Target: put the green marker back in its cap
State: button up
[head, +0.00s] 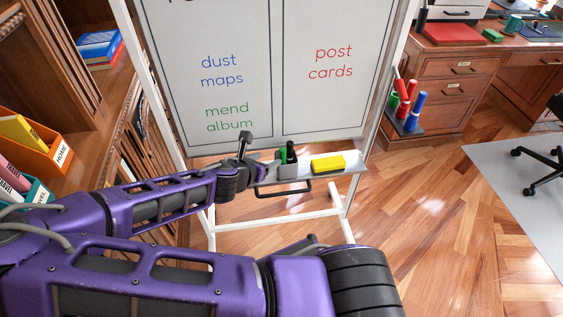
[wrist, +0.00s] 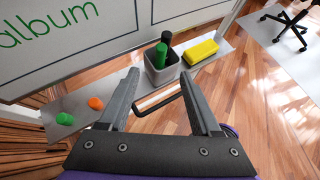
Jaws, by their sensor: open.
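The green marker (wrist: 160,54) stands in a small grey cup (wrist: 161,73) on the whiteboard's ledge, beside a black marker (wrist: 167,38). In the head view the green marker (head: 283,156) and the cup (head: 288,171) show just right of my gripper. A small green piece (wrist: 66,119), which looks like a cap, lies on the left part of the ledge near an orange piece (wrist: 95,103). My gripper (wrist: 159,82) is open and empty. In the wrist view its fingers reach toward the cup from the front, apart from it. In the head view my wrist hides the ledge's left part.
A yellow eraser (wrist: 201,51) lies on the ledge right of the cup. A black handle (head: 285,190) hangs at the ledge's front. The whiteboard (head: 221,110) stands behind. A side holder (head: 407,124) carries several markers. A wooden bookshelf (head: 130,85) borders the left.

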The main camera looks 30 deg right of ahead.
aim_at(282, 150)
jog(key=shift+r+b+x, duration=0.2)
jog(key=shift+b+x, duration=0.85)
jog(key=shift+x, duration=4.75)
jog(key=shift+d+r, duration=0.1)
jog(key=shift+d, duration=0.05)
jog(key=shift+c, duration=0.2)
grip_shut()
